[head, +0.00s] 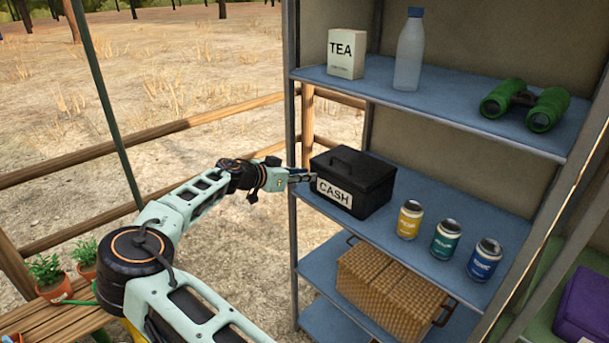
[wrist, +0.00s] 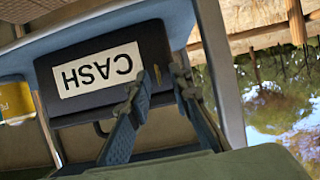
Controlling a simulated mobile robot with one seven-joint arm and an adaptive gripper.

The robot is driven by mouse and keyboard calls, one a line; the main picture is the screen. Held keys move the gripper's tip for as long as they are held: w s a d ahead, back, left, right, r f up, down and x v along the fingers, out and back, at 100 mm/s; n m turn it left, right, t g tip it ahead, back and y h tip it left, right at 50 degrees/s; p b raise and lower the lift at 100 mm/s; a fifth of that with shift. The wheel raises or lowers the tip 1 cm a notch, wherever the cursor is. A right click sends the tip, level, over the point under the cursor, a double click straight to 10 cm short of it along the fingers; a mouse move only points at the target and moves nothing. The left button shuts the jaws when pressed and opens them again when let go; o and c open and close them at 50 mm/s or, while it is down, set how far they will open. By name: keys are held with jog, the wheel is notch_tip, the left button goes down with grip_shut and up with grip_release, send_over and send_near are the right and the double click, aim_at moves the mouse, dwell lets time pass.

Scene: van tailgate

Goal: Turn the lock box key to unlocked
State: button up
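The black lock box (head: 368,178) with a white CASH label stands on the middle shelf, its lid shut and a handle on top. It appears upside down in the wrist view (wrist: 98,45). A small brass-coloured key (wrist: 157,74) shows on its front face beside the label; whether it is turned cannot be told. My gripper (head: 310,177) is at the box's front, by the label's left end. In the wrist view my gripper (wrist: 160,78) is open, one finger on each side of the key with gaps visible. In the head view the key is not discernible.
Yellow (head: 409,220), teal (head: 445,240) and blue (head: 484,260) cans stand right of the box. A wicker basket (head: 390,290) sits below. The upper shelf holds a tea box (head: 345,53), a bottle (head: 409,50) and binoculars (head: 525,104). A shelf post (head: 292,130) stands close to my gripper.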

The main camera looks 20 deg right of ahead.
grip_shut()
dwell(0.5)
jog(key=n+g+b, duration=0.1)
jog(key=n, duration=0.1)
jog(key=shift+w+f+n+g+h+b, duration=0.1)
jog(key=shift+w+n+g+h+b, duration=0.2)
jog(key=shift+n+g+b, duration=0.1)
jog(key=n+g, duration=0.1)
jog(key=n+h+b, duration=0.1)
jog(key=n, duration=0.1)
jog(key=shift+w+a+f+g, duration=0.1)
jog(key=shift+w+f+g, duration=0.05)
jog(key=shift+g, duration=0.25)
jog(key=n+h+b, duration=0.1)
jog(key=n, duration=0.1)
jog(key=n+g+h+b, duration=0.1)
jog(key=n, duration=0.1)
jog(key=shift+w+f+b, duration=0.1)
jog(key=shift+f+b, duration=0.25)
jog(key=shift+b, duration=0.05)
jog(key=shift+a+n+g+h+b, duration=0.1)
jog(key=shift+n+g+h+b, duration=0.15)
jog(key=shift+n+h+b, duration=0.55)
jog(key=shift+n+g+h+b, duration=0.1)
jog(key=shift+n+g+b, duration=0.25)
jog(key=shift+n, duration=0.85)
